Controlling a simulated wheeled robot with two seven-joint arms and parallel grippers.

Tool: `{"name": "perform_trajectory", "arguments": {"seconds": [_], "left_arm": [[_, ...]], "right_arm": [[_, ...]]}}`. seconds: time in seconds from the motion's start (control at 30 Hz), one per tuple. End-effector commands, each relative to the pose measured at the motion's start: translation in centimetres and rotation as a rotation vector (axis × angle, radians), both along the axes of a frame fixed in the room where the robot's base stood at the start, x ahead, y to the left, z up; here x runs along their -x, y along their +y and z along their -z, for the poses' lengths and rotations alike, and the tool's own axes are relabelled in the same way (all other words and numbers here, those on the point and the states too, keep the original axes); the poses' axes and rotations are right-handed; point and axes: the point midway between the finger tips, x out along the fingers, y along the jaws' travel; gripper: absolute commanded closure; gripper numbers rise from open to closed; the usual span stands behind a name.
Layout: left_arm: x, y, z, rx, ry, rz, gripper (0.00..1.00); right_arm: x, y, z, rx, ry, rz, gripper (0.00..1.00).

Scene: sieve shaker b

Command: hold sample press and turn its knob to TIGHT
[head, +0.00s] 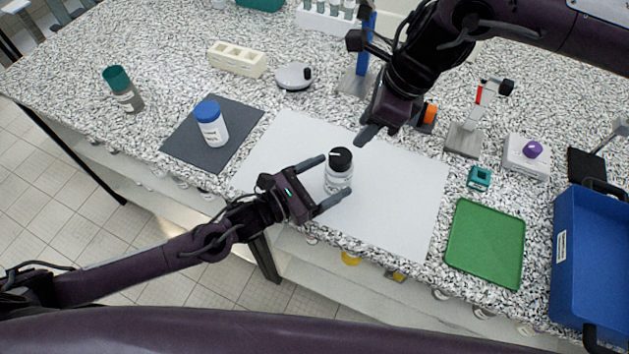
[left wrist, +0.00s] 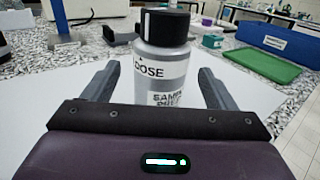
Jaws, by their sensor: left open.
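The sample press (head: 340,170) is a grey-white, bottle-shaped body with a black knob (head: 341,158) on top. It stands upright on the white mat. In the left wrist view the press (left wrist: 162,72) shows a label ending in "OOSE" and a lower label partly reading "SAMP"; the black knob (left wrist: 165,26) has a white mark. My left gripper (head: 335,176) is open, with one finger on each side of the press; the left wrist view shows gaps beside the body. My right gripper (head: 368,134) is above the mat, behind and right of the press; its finger opening is unclear.
The white mat (head: 400,205) is otherwise clear. A blue-capped bottle (head: 211,124) stands on a dark mat (head: 180,148) at left. A green tray (head: 486,243) and blue bin (head: 590,260) are at right. The table's front edge is close to my left gripper.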

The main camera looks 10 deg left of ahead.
Motion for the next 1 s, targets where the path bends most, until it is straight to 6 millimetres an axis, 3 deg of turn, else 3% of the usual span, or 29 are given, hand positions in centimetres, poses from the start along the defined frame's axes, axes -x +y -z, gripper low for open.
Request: {"name": "perform_trajectory", "arguments": {"seconds": [0.3, 0.67, 1.0], "left_arm": [[-2.6, -3.2, 0.0, 0.001, 0.001, 0.000, 0.21], [-2.9, -3.6, 0.0, 0.000, 0.001, 0.000, 0.21], [-2.9, -3.6, 0.0, 0.000, 0.002, 0.000, 0.64]], "right_arm": [[0.0, 0.0, 0.0, 0.000, 0.000, 0.000, 0.64], [0.0, 0.0, 0.0, 0.000, 0.000, 0.000, 0.64], [0.0, 0.0, 0.0, 0.000, 0.000, 0.000, 0.64]]}}
